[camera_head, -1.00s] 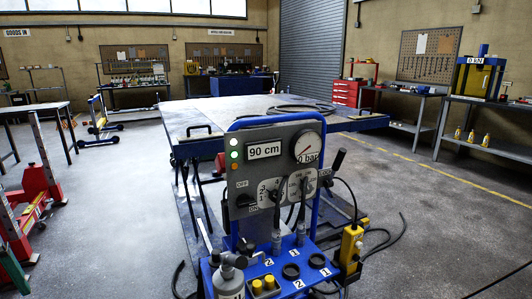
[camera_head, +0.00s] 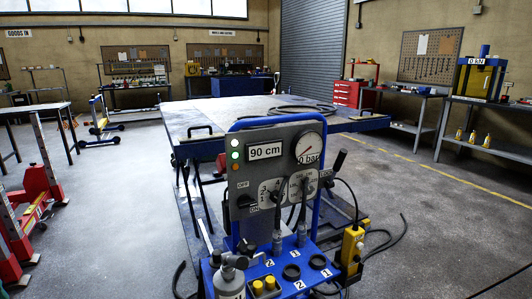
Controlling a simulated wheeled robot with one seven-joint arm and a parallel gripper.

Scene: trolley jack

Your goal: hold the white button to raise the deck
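The deck (camera_head: 240,106) is a large grey platform with blue edges, standing raised behind the control trolley. The control panel (camera_head: 262,178) is grey in a blue frame; its display (camera_head: 265,151) reads 90 cm and its round gauge (camera_head: 308,148) reads 0 bar. A yellow hand pendant (camera_head: 353,244) hangs at the trolley's right side, with a cable. Small marks show on its face, but I cannot make out which is the white button. My gripper is not in view.
The blue trolley tray (camera_head: 314,262) holds a bottle (camera_head: 229,279), yellow caps and dark rings. Cables (camera_head: 386,240) lie on the floor at right. Red stands (camera_head: 38,190) are at left. A workbench with a press (camera_head: 479,76) is at right. Floor is open on both sides.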

